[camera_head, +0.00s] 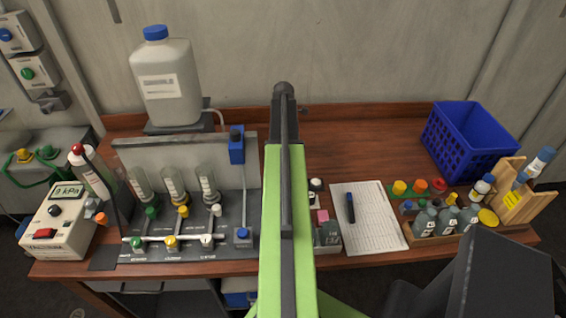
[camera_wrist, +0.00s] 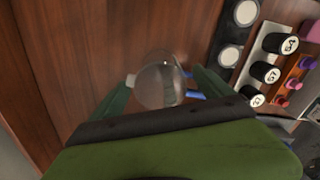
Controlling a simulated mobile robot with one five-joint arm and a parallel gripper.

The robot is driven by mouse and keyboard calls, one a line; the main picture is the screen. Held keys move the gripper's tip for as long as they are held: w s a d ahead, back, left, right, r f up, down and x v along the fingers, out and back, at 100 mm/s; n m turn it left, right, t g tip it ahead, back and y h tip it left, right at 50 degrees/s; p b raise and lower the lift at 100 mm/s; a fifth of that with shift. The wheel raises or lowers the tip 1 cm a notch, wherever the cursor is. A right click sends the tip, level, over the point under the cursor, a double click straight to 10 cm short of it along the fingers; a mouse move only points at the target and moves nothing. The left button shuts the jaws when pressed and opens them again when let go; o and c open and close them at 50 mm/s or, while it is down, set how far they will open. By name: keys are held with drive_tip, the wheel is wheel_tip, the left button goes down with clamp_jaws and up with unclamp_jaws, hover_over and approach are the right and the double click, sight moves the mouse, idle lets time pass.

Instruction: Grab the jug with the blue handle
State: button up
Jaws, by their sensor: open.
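A clear round glass jug (camera_wrist: 158,84) shows in the wrist view, on or above the brown wood surface. Blue parts (camera_wrist: 189,74) show at its right side, partly behind the right finger; they look like its handle. My gripper (camera_wrist: 164,76) is open, with one green finger left of the jug and the other right of it near the blue parts. I cannot tell whether either finger touches the jug. In the head view my green arm covers the middle of the bench, and neither the jug nor my fingertips can be made out.
In the wrist view, a rack of black-capped vials (camera_wrist: 265,72) stands close to the right. The head view shows a valve stand (camera_head: 185,252) on the left, a paper sheet (camera_head: 372,232), small grey bottles (camera_head: 425,222) and a blue crate (camera_head: 470,140) on the right.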

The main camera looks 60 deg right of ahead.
drive_tip(key=f+b, duration=0.2)
drive_tip(key=f, duration=0.1)
drive_tip(key=f+b, duration=0.1)
drive_tip(key=shift+w+a+f, duration=0.1)
drive_tip(key=shift+a+f, duration=0.15)
drive_tip(key=shift+r, duration=0.2)
drive_tip(key=c, duration=1.5)
drive_tip(key=shift+r, duration=0.15)
